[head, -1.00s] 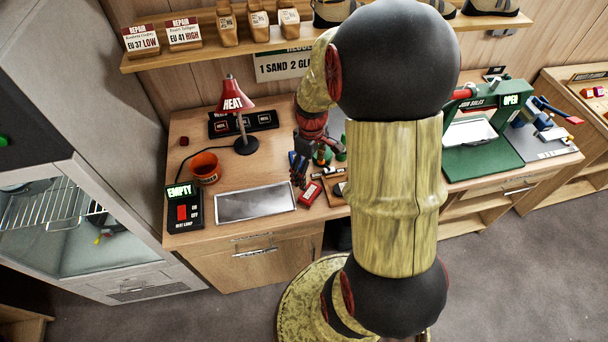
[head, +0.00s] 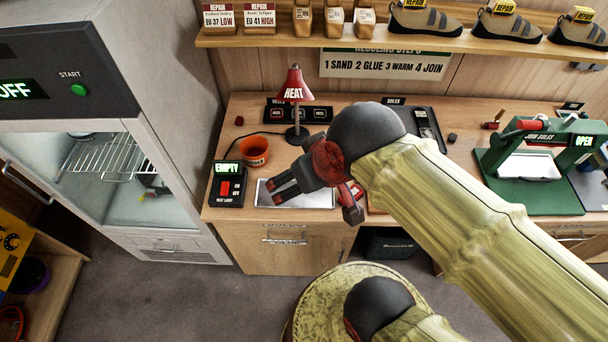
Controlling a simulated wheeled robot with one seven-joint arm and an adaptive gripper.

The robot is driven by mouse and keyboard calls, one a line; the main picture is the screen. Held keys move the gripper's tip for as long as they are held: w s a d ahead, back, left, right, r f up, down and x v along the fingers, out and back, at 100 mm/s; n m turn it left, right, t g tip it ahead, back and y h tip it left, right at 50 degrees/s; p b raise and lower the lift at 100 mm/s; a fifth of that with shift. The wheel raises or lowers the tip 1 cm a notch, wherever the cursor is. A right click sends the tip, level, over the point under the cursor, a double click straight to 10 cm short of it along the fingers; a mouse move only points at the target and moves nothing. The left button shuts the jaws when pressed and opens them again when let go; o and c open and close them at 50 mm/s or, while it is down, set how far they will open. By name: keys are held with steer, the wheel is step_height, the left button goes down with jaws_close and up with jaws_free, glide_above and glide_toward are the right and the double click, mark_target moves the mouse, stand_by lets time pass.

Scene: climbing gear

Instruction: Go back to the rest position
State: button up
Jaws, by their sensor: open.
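My gripper (head: 279,194) is above the metal plate (head: 266,187) at the front left of the workbench (head: 236,214). Its fingers point left and are apart, with nothing between them. My arm reaches in from the lower right and crosses the picture, hiding much of the bench's middle and front. Whether the gripper touches the plate cannot be told from this angle, but it looks raised over it.
A green press (head: 530,165) is at right. A cabinet (head: 165,215) stands left. A shelf with shoes (head: 424,22) hangs above.

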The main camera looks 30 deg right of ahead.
step_height(320, 180, down, 7)
steer(key=b, duration=0.7)
steer(key=shift+f, duration=0.2)
stand_by(0.4)
